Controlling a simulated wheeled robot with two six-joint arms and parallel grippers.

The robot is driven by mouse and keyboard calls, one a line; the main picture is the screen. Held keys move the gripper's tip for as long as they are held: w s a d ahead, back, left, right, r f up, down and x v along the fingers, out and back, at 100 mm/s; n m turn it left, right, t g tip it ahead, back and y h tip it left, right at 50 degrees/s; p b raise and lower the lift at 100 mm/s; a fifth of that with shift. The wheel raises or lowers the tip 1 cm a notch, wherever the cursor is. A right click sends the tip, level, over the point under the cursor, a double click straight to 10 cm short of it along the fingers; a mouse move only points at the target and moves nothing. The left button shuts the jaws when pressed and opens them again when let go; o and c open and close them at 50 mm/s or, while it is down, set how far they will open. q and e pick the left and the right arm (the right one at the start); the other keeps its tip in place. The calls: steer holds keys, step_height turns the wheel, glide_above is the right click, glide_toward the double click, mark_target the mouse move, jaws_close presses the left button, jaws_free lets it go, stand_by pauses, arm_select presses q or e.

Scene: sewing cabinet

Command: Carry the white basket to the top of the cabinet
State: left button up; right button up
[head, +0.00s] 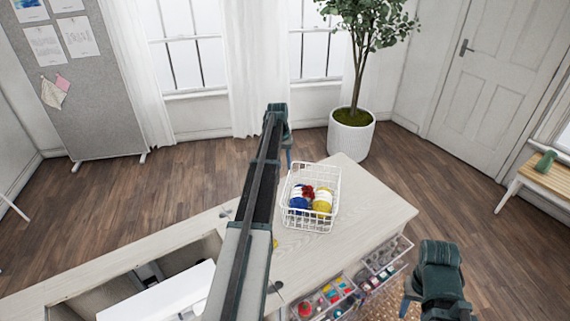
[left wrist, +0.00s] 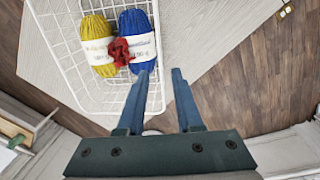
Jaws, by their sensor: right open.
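The white wire basket (head: 318,226) stands on the pale wooden cabinet top (head: 375,215), holding blue yarn (head: 299,203), yellow yarn (head: 323,201) and a small red item (head: 308,191). My left gripper (head: 289,160) is at the basket's far left corner. In the left wrist view its two blue fingers (left wrist: 160,72) are apart, with the basket's (left wrist: 58,45) side wall between them, one finger over the inside and one outside. My right gripper (head: 408,300) is open and empty to the right of the cabinet, low in the head view, partly hidden by its own wrist.
Clear drawers with colourful sewing supplies (head: 330,298) stick out at the cabinet's front. An open compartment with a white item (head: 160,296) lies at left. A potted tree (head: 351,133) stands behind. A wooden bench (head: 543,175) is at right. The cabinet top right of the basket is bare.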

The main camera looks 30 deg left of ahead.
arm_select(q)
steer(key=shift+r+p, duration=0.45)
steer(key=shift+r, duration=0.5)
steer(key=s+d+m+y, duration=0.15)
steer(key=s+d, duration=0.25)
steer(key=d, duration=0.9)
steer(key=s+d+m+h, duration=0.15)
steer(key=s+d, duration=0.35)
steer(key=d, duration=0.9)
steer(key=s+d+m+y, duration=0.2)
steer(key=s+d+m, duration=0.3)
steer(key=s+d, duration=1.4)
steer(key=shift+s+d+g, duration=0.3)
steer(key=shift+s+d, duration=0.05)
steer(key=shift+s, duration=0.35)
